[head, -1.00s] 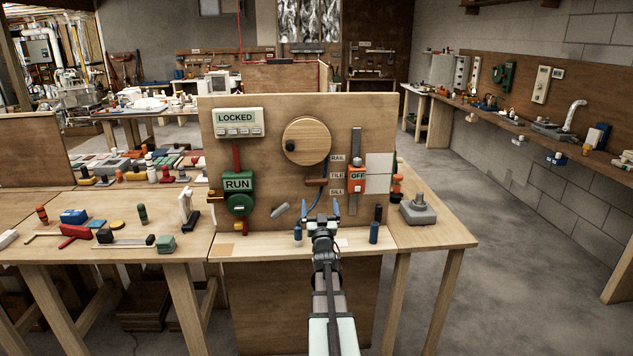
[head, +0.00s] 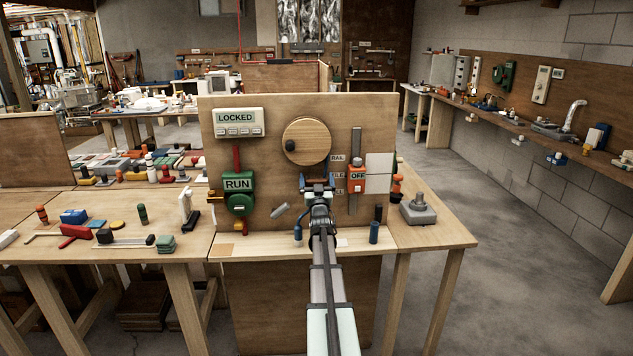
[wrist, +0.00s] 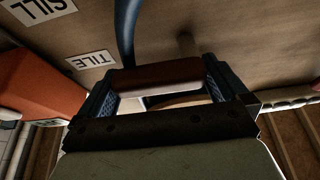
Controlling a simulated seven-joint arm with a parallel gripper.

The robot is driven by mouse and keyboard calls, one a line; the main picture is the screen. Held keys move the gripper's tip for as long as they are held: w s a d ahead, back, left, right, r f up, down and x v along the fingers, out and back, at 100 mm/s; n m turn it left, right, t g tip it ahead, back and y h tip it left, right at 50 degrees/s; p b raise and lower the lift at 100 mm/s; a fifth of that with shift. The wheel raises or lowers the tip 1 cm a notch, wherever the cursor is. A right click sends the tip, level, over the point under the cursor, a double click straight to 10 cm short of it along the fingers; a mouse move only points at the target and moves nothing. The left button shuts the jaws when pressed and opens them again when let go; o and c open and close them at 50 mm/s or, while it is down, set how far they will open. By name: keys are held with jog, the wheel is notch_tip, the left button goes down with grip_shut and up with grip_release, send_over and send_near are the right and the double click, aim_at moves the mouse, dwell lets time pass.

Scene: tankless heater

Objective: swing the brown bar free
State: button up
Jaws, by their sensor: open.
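The brown bar (wrist: 155,77) is a short reddish-brown block in front of the upright wooden board (head: 255,180). In the wrist view it lies crosswise between the two blue-padded fingers of my gripper (wrist: 158,92). My gripper is open, with a finger near each end of the bar; I cannot tell whether either touches it. In the head view my gripper (head: 317,183) is at the board, below the round wooden disc (head: 306,141), and mostly hides the bar.
A blue curved piece (wrist: 127,30) runs close beside the bar. The orange OFF block (head: 357,181) on its vertical rail is just right of my gripper. The TILE label (wrist: 91,60) is near. The green RUN lever (head: 239,192) is farther left.

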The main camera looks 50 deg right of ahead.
jog(key=shift+c, duration=0.4)
jog(key=c, duration=1)
jog(key=shift+c, duration=0.2)
jog(key=shift+f+m, duration=0.1)
jog(key=shift+m, duration=0.4)
jog(key=m+g+h, duration=0.1)
jog(key=m, duration=0.2)
jog(key=f+m+g+h, duration=0.1)
jog(key=m+g, duration=0.1)
jog(key=m, duration=0.1)
jog(key=shift+f, duration=0.15)
jog(key=shift+a+f+m+g+h, duration=0.1)
jog(key=shift+f+m+g+h, duration=0.15)
jog(key=shift+m+g, duration=0.75)
jog(key=shift+a+f+m+g+h, duration=0.15)
jog(key=shift+f+m+g, duration=0.15)
jog(key=shift+m, duration=1.4)
jog(key=shift+d+m, duration=0.1)
jog(key=shift+m, duration=0.2)
jog(key=o, duration=1.1)
